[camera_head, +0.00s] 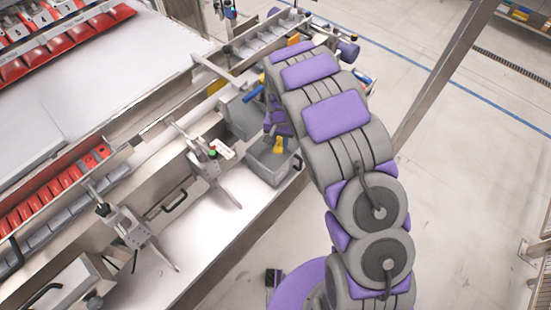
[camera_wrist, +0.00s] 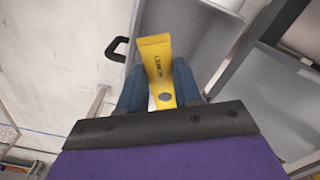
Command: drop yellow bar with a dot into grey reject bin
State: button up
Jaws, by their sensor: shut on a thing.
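The yellow bar (camera_wrist: 157,66) is upright in the wrist view, with dark lettering and a dark round dot near its lower end. My gripper (camera_wrist: 158,80) is shut on it, one blue-grey finger on each side. In the head view the bar (camera_head: 279,146) shows as a small yellow piece below my purple wrist. It is over or just inside the mouth of a grey bin (camera_head: 267,168) at the side of the machine; its exact height is unclear. A grey bin wall also shows behind the bar in the wrist view (camera_wrist: 203,43). My arm partly hides this area.
Another grey bin (camera_head: 240,116) stands just behind. Red trays (camera_head: 50,193) line the machine further left. A metal post (camera_head: 440,75) rises right of my arm.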

notch_tip(320, 180, down, 3)
jog(key=shift+a+f+b, duration=0.1)
jog(key=shift+f+b, duration=0.05)
jog(key=shift+b, duration=0.3)
jog(key=shift+a+f, duration=0.4)
jog(key=shift+f, duration=0.15)
jog(key=shift+d, duration=0.2)
jog(key=o, duration=0.8)
jog(key=shift+d+r, duration=0.1)
jog(key=shift+d, duration=0.1)
jog(key=o, duration=0.3)
jog(key=shift+a, duration=0.2)
jog(key=shift+a, duration=0.1)
